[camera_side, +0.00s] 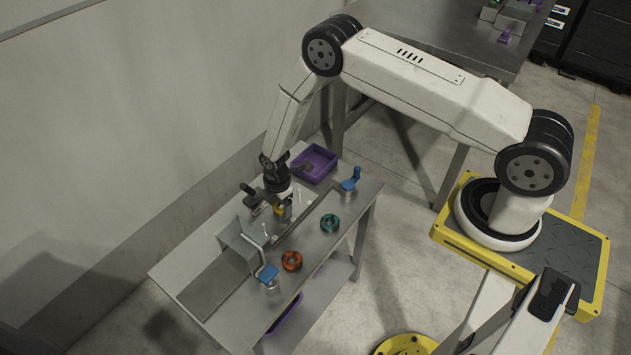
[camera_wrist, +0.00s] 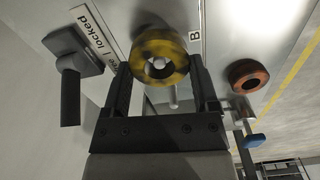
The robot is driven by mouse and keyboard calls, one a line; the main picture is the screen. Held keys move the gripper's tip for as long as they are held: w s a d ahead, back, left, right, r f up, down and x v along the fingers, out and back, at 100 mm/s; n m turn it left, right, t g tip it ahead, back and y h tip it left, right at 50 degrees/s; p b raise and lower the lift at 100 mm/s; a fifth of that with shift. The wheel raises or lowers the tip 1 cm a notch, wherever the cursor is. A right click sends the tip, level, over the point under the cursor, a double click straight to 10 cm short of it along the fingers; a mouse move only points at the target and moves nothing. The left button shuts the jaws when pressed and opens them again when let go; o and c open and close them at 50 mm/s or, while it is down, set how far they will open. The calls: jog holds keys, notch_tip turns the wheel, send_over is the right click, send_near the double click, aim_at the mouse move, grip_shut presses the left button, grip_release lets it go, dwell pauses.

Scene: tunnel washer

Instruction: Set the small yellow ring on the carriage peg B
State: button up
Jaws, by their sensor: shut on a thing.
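The small yellow ring (camera_wrist: 160,42) is held between the two fingers of my gripper (camera_wrist: 160,78) in the wrist view. A pale round peg tip shows through the ring's hole, and a pale rod (camera_wrist: 173,98) shows below it; I cannot tell whether the ring is around the peg or above it. The letter B label (camera_wrist: 195,37) is just right of the ring. In the side view, my gripper (camera_side: 279,207) is over the bench with the yellow ring (camera_side: 279,211) low in its fingers. Peg B cannot be clearly made out there.
An orange ring (camera_side: 291,261) and a teal ring (camera_side: 329,223) lie on the bench. Blue-handled parts (camera_side: 350,185) (camera_side: 266,273) stand near its front edge. A grey bent-metal hood (camera_side: 238,240) is left of my gripper. A purple bin (camera_side: 314,163) stands behind.

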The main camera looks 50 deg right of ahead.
jog(key=shift+f, duration=0.8)
dwell(0.9)
jog(key=o, duration=1.1)
jog(key=shift+r, duration=0.1)
jog(key=shift+r, duration=3.65)
